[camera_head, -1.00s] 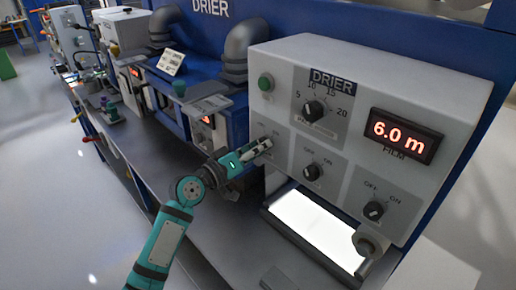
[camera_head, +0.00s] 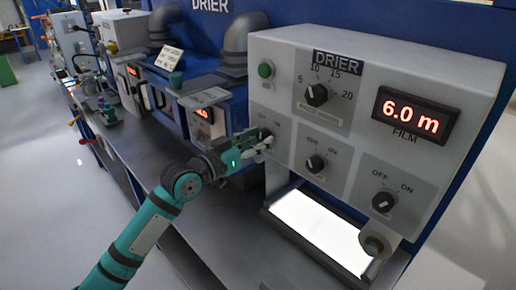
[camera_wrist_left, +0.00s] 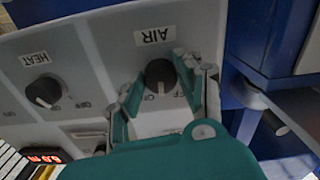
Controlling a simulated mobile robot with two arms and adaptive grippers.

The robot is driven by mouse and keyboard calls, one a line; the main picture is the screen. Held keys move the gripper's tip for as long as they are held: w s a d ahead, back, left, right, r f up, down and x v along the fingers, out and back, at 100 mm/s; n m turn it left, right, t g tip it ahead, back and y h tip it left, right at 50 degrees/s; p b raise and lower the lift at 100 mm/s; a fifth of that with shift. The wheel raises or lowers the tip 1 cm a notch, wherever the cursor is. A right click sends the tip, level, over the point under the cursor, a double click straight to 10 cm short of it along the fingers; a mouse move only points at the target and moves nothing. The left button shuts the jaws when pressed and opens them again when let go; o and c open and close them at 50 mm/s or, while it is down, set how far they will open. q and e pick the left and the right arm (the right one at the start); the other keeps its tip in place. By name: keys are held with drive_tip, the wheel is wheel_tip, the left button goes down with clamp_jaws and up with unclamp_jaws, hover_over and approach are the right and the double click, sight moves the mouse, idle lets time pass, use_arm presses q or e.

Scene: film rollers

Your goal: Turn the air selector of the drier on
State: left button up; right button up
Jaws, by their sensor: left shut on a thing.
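The air selector is the leftmost black knob on the drier's grey front panel (camera_head: 473,62). In the left wrist view, the air knob (camera_wrist_left: 158,74) sits beside an upside-down AIR label (camera_wrist_left: 153,36). Its pale mark seems to point down between the ON and OFF words, partly hidden by the fingers. My left gripper (camera_head: 264,142) is at this knob, its fingers on either side and shut on it. In the head view the gripper hides most of the knob. My right gripper is not in view.
The heat knob (camera_head: 315,163) and another selector (camera_head: 382,202) sit to the right. A dial (camera_head: 317,94), a green button (camera_head: 265,70) and a red 6.0 m display (camera_head: 411,113) are above. A bright lit plate (camera_head: 318,231) lies below the panel.

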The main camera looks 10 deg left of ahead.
use_arm(q)
drive_tip(key=shift+m+b, duration=0.45)
drive_tip(key=shift+m, duration=0.75)
drive_tip(key=shift+m+b, duration=0.3)
drive_tip(key=shift+m, duration=0.9)
drive_tip(key=o, duration=1.1)
drive_tip(key=shift+o, duration=0.2)
drive_tip(key=shift+s+a, duration=0.35)
drive_tip(key=v, duration=1.1)
